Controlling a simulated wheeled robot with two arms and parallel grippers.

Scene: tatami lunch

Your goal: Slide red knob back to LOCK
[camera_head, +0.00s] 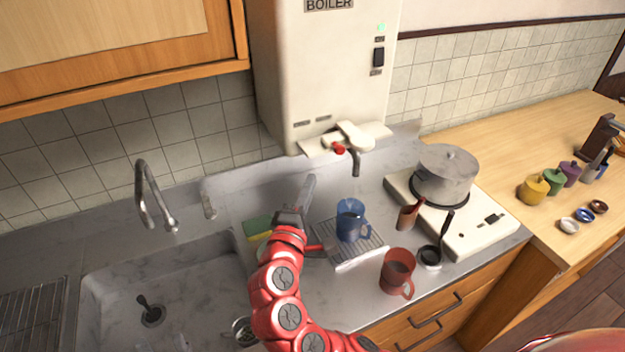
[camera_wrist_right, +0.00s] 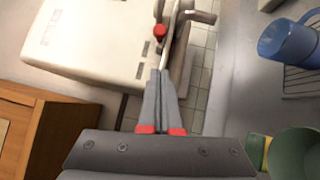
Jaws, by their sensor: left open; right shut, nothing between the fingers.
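The red knob (camera_head: 339,148) sits on the white fitting under the boiler (camera_head: 325,70), just left of the dark spout (camera_head: 355,162). No LOCK marking can be read. My right gripper (camera_head: 308,182) is shut and empty, below and left of the knob in the head view. In the right wrist view its closed fingertips (camera_wrist_right: 160,72) point towards the red knob (camera_wrist_right: 160,31), with a gap between them in the picture. The boiler (camera_wrist_right: 95,35) fills the left of that view. I do not see my left gripper.
A blue mug (camera_head: 350,222) stands on a wire rack right of my right arm. A red mug (camera_head: 397,270), a ladle and a stove with a pot (camera_head: 446,172) are further right. A green and yellow sponge (camera_head: 258,226) and the sink tap (camera_head: 150,190) are left.

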